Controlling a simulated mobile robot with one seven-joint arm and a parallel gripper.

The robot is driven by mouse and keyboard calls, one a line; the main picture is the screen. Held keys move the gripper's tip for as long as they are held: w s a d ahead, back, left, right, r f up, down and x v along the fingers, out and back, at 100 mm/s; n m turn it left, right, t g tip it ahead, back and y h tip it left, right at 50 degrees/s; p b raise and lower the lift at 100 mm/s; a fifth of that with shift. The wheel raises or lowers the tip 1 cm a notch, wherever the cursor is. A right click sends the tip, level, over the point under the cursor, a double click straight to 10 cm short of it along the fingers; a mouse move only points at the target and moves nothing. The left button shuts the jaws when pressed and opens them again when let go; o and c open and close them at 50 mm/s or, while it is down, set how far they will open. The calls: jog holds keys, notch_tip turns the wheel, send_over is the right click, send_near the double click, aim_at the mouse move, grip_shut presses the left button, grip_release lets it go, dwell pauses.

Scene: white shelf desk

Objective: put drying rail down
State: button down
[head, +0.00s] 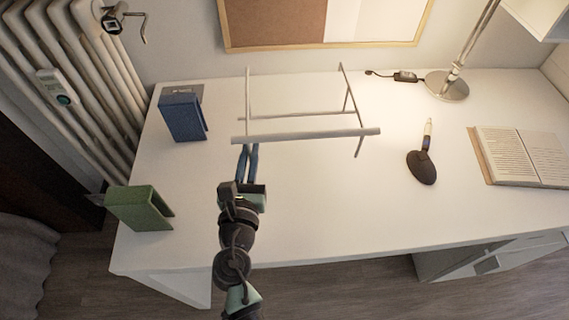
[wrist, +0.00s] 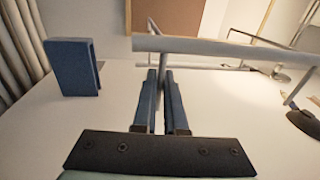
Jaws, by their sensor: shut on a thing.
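The drying rail (head: 305,136) is a light grey frame of thin bars with a thicker front bar. In the head view it is over the back middle of the white desk (head: 300,210); I cannot tell whether its feet touch the top. My gripper (head: 248,150) is at the left part of its front side, with blue fingers shut on a thin upright of the rail. In the wrist view the fingers (wrist: 162,88) close around this upright, just below the thick bar (wrist: 230,50). The held part between the fingers is mostly hidden.
A blue block-like holder (head: 182,117) stands left of the rail, and a green one (head: 140,208) at the left front edge. A dark round-headed tool (head: 422,166), an open book (head: 520,155) and a lamp base (head: 447,86) are to the right. The front middle is clear.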

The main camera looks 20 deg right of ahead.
notch_tip(320, 180, down, 5)
jog(key=b, duration=0.3)
jog(key=shift+w+a+f, duration=0.1)
jog(key=shift+w+f, duration=0.05)
jog(key=shift+f+b, duration=1.35)
jog(key=shift+f, duration=0.95)
jog(key=shift+f, duration=0.15)
jog(key=c, duration=1)
grip_release()
jog(key=shift+r, duration=0.3)
jog(key=p+v, duration=0.1)
jog(key=v, duration=1.1)
jog(key=shift+f, duration=0.15)
